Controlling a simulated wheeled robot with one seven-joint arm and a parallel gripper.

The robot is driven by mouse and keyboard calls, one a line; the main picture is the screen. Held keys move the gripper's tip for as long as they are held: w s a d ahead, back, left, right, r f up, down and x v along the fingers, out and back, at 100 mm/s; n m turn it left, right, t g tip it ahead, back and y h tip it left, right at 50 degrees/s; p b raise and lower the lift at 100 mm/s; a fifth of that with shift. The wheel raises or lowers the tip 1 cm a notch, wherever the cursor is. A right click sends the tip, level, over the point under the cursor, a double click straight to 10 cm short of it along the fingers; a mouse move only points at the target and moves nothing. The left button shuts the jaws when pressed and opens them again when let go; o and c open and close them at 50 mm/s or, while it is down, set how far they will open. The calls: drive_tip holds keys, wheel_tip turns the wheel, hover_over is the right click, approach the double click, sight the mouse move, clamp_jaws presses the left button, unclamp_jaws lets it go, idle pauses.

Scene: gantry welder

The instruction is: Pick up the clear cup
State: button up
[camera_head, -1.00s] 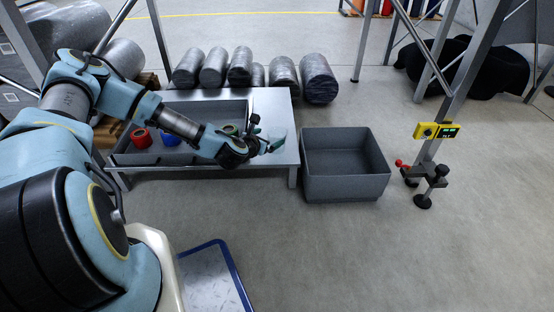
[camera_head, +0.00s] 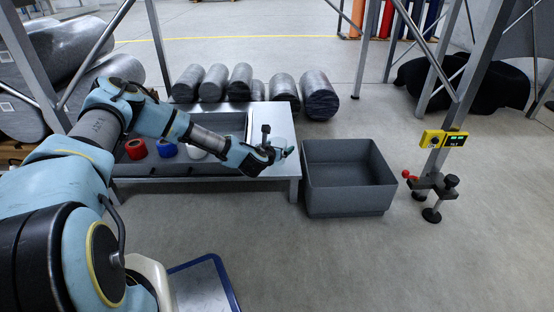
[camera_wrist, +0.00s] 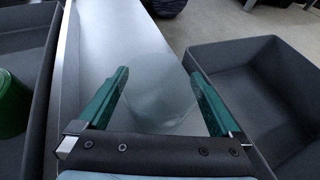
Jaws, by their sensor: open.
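The clear cup (camera_wrist: 157,100) is see-through and faint. In the wrist view it stands on the bare metal part of the table, between the two green fingers of my gripper (camera_wrist: 159,73). The fingers are open, one on each side of it; I cannot tell whether either touches it. In the head view my gripper (camera_head: 285,153) is at the right end of the table, and the cup's outline there is hard to make out.
A red cup (camera_head: 135,149), a blue cup (camera_head: 167,150) and a white cup (camera_head: 196,153) stand in the table's tray. A green cup (camera_wrist: 12,105) shows in the wrist view. An open grey bin (camera_head: 350,205) sits right of the table (camera_head: 268,113).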

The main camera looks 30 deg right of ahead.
drive_tip(key=shift+w+d+f, duration=0.25)
drive_tip(key=shift+w+d, duration=0.2)
drive_tip(key=shift+w, duration=0.05)
drive_tip(key=shift+c, duration=0.4)
drive_tip(key=c, duration=1.1)
